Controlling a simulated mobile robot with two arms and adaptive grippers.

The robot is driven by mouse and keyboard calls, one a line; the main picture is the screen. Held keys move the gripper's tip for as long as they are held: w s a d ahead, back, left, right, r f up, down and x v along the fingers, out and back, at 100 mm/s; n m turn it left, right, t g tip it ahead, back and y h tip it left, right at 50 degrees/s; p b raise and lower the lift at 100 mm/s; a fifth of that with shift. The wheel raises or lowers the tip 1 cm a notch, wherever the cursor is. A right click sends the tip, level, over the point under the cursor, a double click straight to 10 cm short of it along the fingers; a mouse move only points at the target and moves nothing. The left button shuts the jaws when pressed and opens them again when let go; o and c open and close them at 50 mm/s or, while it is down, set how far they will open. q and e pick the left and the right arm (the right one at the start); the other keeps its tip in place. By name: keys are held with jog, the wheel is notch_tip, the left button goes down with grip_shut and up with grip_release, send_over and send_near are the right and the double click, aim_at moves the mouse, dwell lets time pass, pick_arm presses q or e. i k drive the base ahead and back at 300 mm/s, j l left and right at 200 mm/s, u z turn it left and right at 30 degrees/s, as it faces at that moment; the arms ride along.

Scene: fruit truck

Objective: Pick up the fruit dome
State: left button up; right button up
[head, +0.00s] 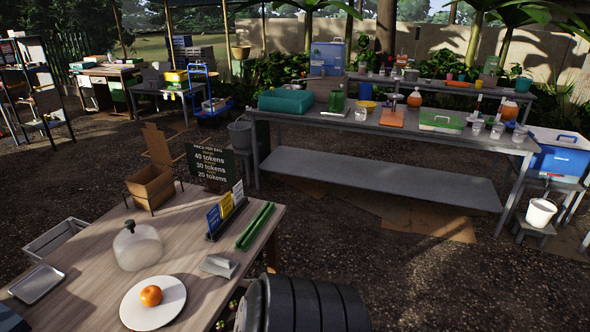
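The fruit dome (140,251), a cloudy see-through cover with a dark round knob on top, stands on the wooden table (90,280) at the lower left. It stands just behind a white round plate (133,312), apart from the orange fruit. The orange fruit (151,296) sits uncovered on that plate. Neither of my grippers can be made out in the head view. A dark shape cut off at the bottom left corner cannot be identified.
A metal tray (37,284) lies left of the dome. A cardboard box (151,187), price sign (210,166), card holder (226,213) and green bar (255,227) stand behind and right. A black ribbed container (305,305) is beside the table. A long grey workbench (400,125) stands farther back.

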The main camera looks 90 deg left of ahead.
aim_at(138, 247)
jog(key=u, duration=3.9)
jog(key=l, duration=0.85)
